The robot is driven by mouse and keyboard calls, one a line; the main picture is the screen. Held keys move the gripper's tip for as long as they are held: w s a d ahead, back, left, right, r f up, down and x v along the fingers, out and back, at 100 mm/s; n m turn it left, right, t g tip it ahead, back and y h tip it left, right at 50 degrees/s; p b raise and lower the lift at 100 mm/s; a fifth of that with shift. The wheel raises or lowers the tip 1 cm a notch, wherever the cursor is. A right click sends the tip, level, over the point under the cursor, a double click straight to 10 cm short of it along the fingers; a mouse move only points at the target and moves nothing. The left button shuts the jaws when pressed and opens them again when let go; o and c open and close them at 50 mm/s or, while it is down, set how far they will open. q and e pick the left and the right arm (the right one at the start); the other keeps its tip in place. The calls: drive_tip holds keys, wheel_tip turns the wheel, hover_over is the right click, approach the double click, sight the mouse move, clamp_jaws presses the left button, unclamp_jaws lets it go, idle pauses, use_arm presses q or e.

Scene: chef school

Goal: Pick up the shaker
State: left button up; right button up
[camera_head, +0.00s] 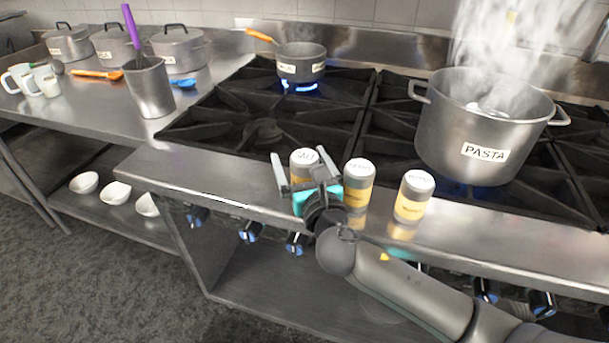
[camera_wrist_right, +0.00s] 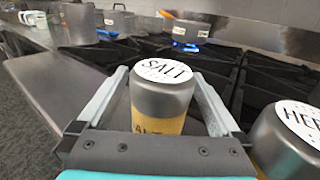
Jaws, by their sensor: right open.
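The salt shaker (camera_head: 303,158) is a grey and yellow cylinder with a white lid marked SALT. It stands upright on the stove's front steel ledge. My right gripper (camera_head: 305,166) is open, with one finger on each side of this shaker. In the right wrist view the salt shaker (camera_wrist_right: 165,95) stands between the two fingers, with gaps showing beside it. Its lower part is hidden by the gripper. A third shaker (camera_head: 413,196) stands farther right. My left gripper is not in view.
The second shaker's lid (camera_wrist_right: 299,122) is close to my right finger. A steaming pasta pot (camera_head: 484,128) and a small saucepan (camera_head: 301,66) on a lit burner stand behind. The ledge (camera_head: 190,172) left of the shakers is clear.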

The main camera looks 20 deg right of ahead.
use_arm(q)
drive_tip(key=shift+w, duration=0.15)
use_arm(e)
drive_tip(key=shift+c, duration=0.2)
drive_tip(key=c, duration=1.5)
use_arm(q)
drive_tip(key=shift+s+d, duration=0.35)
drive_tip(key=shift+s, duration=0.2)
use_arm(e)
clamp_jaws()
